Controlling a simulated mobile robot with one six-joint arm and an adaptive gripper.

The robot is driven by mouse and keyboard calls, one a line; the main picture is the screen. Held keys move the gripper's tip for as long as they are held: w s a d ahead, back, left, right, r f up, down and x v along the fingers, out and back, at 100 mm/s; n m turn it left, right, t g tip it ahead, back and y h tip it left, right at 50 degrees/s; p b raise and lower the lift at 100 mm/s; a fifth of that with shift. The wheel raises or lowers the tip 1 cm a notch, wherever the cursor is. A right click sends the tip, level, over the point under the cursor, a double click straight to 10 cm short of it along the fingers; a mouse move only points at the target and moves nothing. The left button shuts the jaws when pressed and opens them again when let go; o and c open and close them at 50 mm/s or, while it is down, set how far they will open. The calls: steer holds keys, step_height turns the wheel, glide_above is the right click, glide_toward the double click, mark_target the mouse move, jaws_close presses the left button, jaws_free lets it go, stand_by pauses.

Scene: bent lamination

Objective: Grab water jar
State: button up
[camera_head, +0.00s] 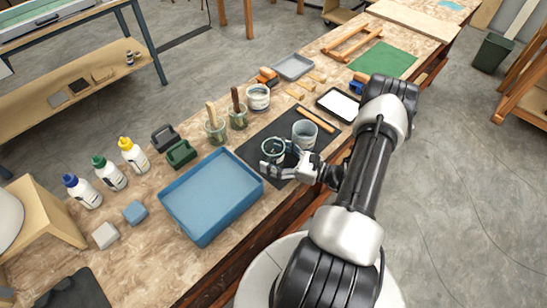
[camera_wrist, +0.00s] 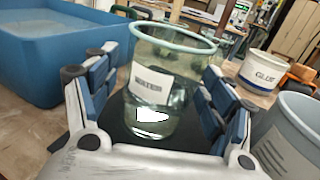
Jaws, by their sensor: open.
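The water jar (camera_wrist: 165,85) is a clear glass with a pale green rim and a white label reading "WATER". It stands upright on a dark mat (camera_head: 245,150) on the workbench. In the head view the jar (camera_head: 273,146) is partly hidden by my gripper (camera_head: 278,168). In the wrist view my gripper (camera_wrist: 160,100) is open, with one blue-padded finger on each side of the jar. The jar is between the fingers, and a gap shows on the left side. Contact on the right side is hard to tell.
A blue tray (camera_head: 165,192) is left of the jar. A grey cup (camera_head: 305,134) stands close on its right; it also shows in the wrist view (camera_wrist: 290,135). A glue pot (camera_head: 258,97) and jars with brushes (camera_head: 215,130) stand behind. Several bottles (camera_head: 133,155) are further left.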

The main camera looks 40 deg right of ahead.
steer(key=shift+c, duration=0.3)
steer(key=c, duration=1.3)
steer(key=shift+r, duration=0.1)
